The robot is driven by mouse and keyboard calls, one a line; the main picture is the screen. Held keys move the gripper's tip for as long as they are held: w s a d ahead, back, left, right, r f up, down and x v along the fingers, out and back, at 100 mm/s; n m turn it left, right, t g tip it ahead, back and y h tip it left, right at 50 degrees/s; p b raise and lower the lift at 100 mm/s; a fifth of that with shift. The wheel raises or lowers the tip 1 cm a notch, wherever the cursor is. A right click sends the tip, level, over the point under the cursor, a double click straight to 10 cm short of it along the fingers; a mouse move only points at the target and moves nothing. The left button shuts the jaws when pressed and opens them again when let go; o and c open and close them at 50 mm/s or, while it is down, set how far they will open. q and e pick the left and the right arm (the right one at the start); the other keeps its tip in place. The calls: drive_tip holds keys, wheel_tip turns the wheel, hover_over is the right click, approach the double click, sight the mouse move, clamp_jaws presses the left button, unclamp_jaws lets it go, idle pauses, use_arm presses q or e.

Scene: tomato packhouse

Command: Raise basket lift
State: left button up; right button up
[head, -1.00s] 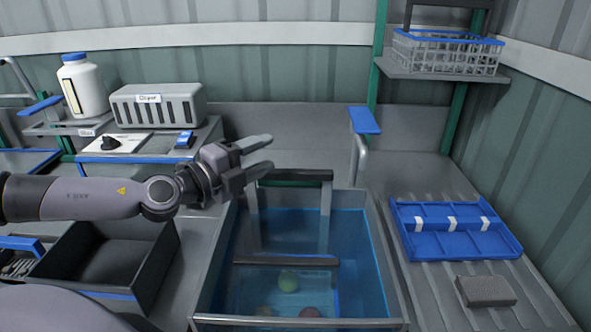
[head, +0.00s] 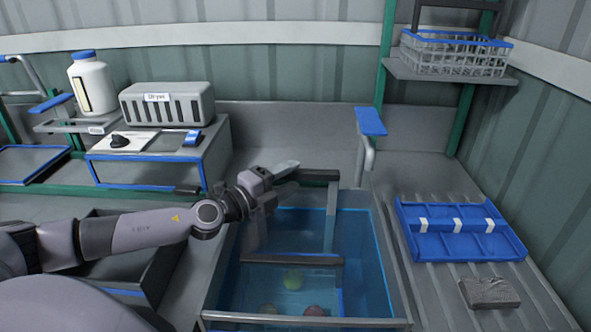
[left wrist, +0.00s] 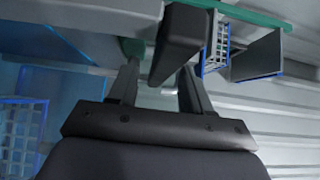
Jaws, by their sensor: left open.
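The basket lift stands in the water tank (head: 385,250), with a dark upper bar (head: 320,175) on upright posts and a lower dark bar (head: 292,260) across the tank. In the left wrist view, a dark bar (left wrist: 183,45) shows between the open fingers (left wrist: 157,90); contact cannot be told. My right gripper is not in view.
A blue divided tray (head: 460,248) and a grey block (head: 488,292) lie on the ribbed drainboard at right. A blue paddle on a bent pipe (head: 370,122) stands behind the tank. A wire basket (head: 455,55) sits on a shelf. A grey box and white bottle (head: 93,82) stand left.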

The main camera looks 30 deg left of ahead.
use_arm(q)
drive_tip(key=shift+p+x, duration=0.3)
drive_tip(key=shift+x, duration=0.95)
drive_tip(key=shift+c, duration=0.3)
clamp_jaws()
drive_tip(key=shift+a+r, duration=0.1)
drive_tip(key=shift+r, duration=0.05)
